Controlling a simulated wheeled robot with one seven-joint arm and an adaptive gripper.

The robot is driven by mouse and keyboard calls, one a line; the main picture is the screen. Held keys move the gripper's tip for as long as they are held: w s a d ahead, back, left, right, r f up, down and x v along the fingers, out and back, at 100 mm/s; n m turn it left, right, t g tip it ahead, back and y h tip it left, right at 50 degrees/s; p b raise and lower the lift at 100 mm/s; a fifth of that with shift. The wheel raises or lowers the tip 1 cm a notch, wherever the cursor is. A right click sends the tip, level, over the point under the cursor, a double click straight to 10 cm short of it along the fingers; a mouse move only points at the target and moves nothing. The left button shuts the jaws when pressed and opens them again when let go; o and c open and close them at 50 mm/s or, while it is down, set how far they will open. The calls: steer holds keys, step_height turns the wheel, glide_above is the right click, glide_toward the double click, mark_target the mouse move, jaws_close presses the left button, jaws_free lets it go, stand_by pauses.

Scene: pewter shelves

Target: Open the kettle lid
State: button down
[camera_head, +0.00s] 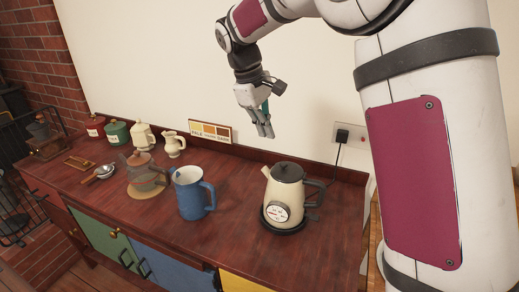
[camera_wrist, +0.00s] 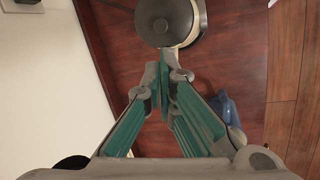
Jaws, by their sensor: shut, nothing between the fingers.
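The cream kettle (camera_head: 284,197) stands upright on its dark round base (camera_head: 283,223) toward the right end of the wooden counter. Its dark grey lid (camera_head: 287,172) sits on top and looks closed. In the wrist view the lid (camera_wrist: 164,20) shows from above at the top of the picture, just beyond my fingertips. My gripper (camera_head: 264,130) hangs above the counter, higher than the kettle and to its left in the head view. In the wrist view my gripper (camera_wrist: 163,80) has its fingers together, with nothing held. It does not touch the kettle.
A blue jug (camera_head: 192,194) stands left of the kettle, and a glass pot (camera_head: 144,176) beyond it. Cream, green and red containers (camera_head: 117,132) line the back left. A black cord (camera_head: 338,155) runs down from the wall socket (camera_head: 347,135) behind the kettle. The front counter between jug and kettle is clear.

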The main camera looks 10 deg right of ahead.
mark_target(274, 167)
steer(key=x, duration=0.3)
steer(key=p+x, duration=0.1)
steer(key=x, duration=0.3)
steer(key=w+x, duration=0.1)
steer(key=x, duration=0.2)
steer(key=shift+w+a+f+p, duration=0.15)
steer(key=shift+f+p, duration=0.15)
steer(key=shift+f, duration=0.15)
steer(key=shift+r, duration=0.1)
steer(key=shift+r, duration=0.2)
steer(key=shift+y, duration=0.4)
